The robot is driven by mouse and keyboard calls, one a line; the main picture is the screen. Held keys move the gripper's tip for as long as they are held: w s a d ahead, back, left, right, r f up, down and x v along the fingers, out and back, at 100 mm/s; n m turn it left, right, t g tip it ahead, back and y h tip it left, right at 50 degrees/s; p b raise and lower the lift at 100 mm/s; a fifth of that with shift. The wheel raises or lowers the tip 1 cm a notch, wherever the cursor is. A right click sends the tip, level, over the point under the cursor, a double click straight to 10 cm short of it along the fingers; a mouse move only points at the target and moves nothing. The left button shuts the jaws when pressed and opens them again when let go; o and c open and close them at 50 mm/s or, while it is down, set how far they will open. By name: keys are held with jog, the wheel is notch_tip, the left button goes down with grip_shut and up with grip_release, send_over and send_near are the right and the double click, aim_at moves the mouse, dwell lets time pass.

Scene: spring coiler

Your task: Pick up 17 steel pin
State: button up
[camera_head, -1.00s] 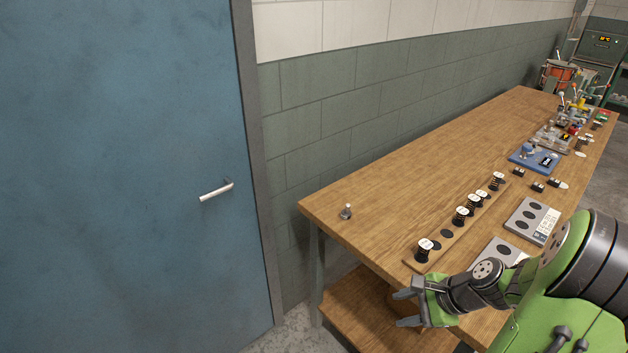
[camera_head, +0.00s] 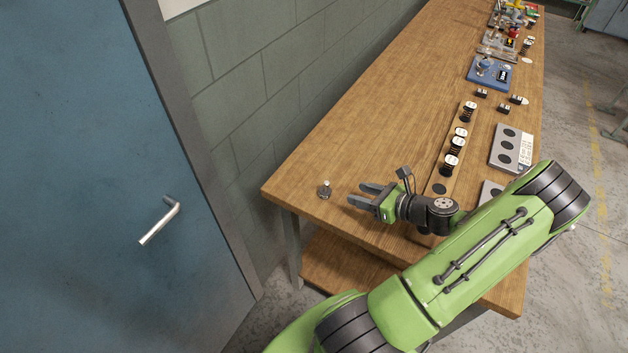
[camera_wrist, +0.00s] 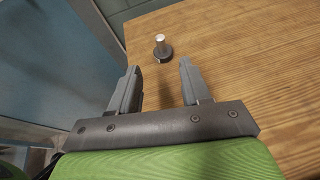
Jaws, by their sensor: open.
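A small steel pin (camera_head: 326,183) stands upright in a dark round base (camera_head: 325,193) near the left end of the wooden bench. In the wrist view the pin (camera_wrist: 160,40) and its base (camera_wrist: 163,53) are ahead of the fingertips, roughly between their lines. My gripper (camera_head: 358,194) is open and empty just to the right of the pin, with its fingers pointing left toward it. It also shows in the wrist view (camera_wrist: 157,68), with both fingers apart. The fingers do not touch the pin or the base.
A wooden rack (camera_head: 467,125) with several black springs and white caps lies right of my gripper. Grey trays with dark round recesses (camera_head: 509,148) and a blue fixture (camera_head: 489,72) are farther right. A blue door (camera_head: 90,200) is at the left. The bench (camera_head: 345,130) behind the pin is clear.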

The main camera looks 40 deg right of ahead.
aim_at(321, 187)
jog(key=x, duration=1)
jog(key=b+x, duration=0.1)
jog(key=x, duration=0.3)
jog(key=shift+w+f, duration=0.3)
jog(key=shift+f, duration=0.15)
jog(key=shift+s, duration=0.15)
grip_shut()
